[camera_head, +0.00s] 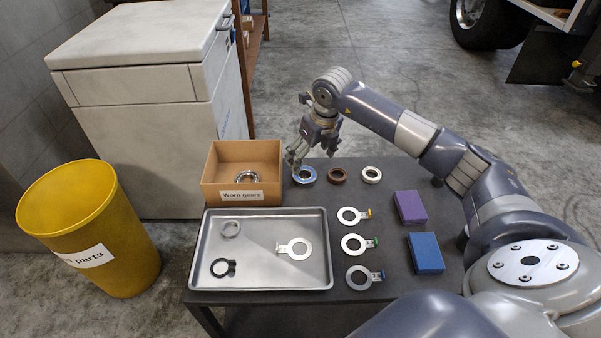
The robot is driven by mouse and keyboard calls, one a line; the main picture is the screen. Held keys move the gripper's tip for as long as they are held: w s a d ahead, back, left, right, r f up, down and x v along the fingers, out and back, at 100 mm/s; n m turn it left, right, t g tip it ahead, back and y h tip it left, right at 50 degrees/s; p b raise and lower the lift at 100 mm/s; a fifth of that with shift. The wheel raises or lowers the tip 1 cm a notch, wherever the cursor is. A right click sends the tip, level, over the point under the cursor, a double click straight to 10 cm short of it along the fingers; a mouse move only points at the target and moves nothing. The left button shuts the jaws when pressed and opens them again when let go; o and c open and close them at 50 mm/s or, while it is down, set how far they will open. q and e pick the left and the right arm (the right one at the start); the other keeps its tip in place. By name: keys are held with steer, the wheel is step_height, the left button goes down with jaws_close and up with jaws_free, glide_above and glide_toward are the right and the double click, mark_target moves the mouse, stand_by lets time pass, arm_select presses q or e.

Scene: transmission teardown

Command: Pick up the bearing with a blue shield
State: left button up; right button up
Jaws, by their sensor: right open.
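The bearing with a blue shield (306,178) lies flat on the dark table, at the left end of a row of bearings just right of the cardboard box. A bearing with a brown shield (337,175) and one with a pale shield (371,175) lie to its right. My right gripper (296,158) is open, fingers pointing down, above and slightly left of the blue-shielded bearing. It seems apart from the bearing and holds nothing. My left gripper is out of view.
The cardboard box (211,192), labelled "Worn gears", holds a metal ring part. A metal tray (262,283) holds several parts. Several tabbed washers (352,244), a purple block (410,207) and a blue block (426,253) lie right. A yellow bin (120,260) stands left.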

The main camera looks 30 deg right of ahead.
mark_target(304, 177)
steer(key=shift+x, duration=1.1)
steer(key=b+x, duration=0.1)
steer(key=x, duration=0.5)
steer(key=shift+d+b, duration=0.1)
steer(key=shift+b, duration=0.2)
steer(key=shift+r, duration=0.1)
steer(key=c, duration=1.4)
